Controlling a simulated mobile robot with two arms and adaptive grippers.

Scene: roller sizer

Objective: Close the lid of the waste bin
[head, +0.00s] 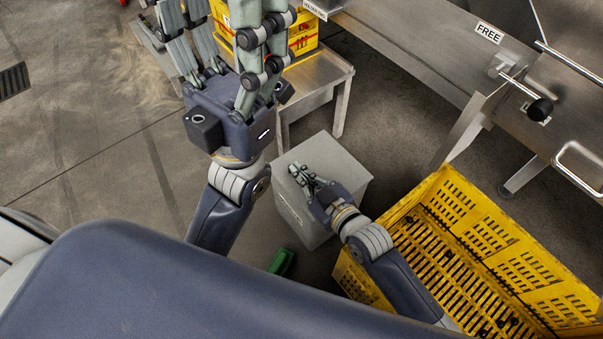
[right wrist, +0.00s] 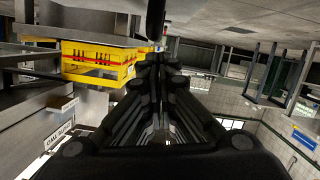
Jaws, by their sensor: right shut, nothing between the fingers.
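The waste bin is a grey box (head: 345,168) on the floor in the middle of the head view, with a pale label on its front side. Its lid lies flat across the top and looks closed. My right gripper (head: 298,172) is shut and empty, over the lid; I cannot tell if it touches. It covers part of the lid. In the right wrist view, the shut fingers (right wrist: 160,62) fill the middle and the bin does not show. My left gripper (head: 217,22) is open and empty, left of and above the bin in the picture, its fingertips near the top edge.
A yellow slotted crate (head: 497,237) stands close to the right of the bin. A steel table (head: 318,72) with yellow crates (head: 303,40) is behind it. Steel machinery with a FREE sign (head: 489,33) is at upper right. A green object (head: 282,262) lies by the bin. Floor at left is clear.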

